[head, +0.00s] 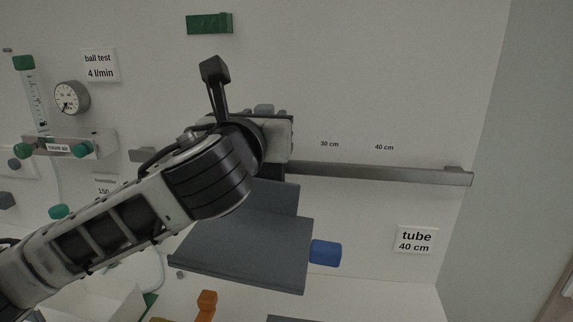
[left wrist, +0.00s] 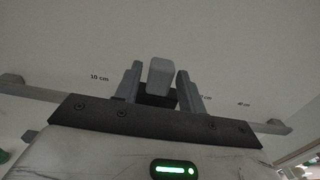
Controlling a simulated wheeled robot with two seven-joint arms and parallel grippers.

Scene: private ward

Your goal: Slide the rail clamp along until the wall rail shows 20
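The wall rail (head: 385,172) runs level along the white wall, with "30 cm" (head: 329,144) and "40 cm" (head: 384,147) printed above it. In the left wrist view, "10 cm" (left wrist: 99,78) shows left of my left gripper (left wrist: 160,72), and a partly hidden label and "40 cm" show to its right. The clamp's grey block (left wrist: 161,74) stands between the two fingers, covering the stretch between these labels; no "20" can be read. Whether the fingers press on the block is unclear. In the head view my left arm hides most of the clamp. My right gripper is not in view.
A "tube 40 cm" card (head: 415,240) is at right. A gauge (head: 71,97) and flowmeter (head: 30,90) are at left. The rail's right stretch is clear.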

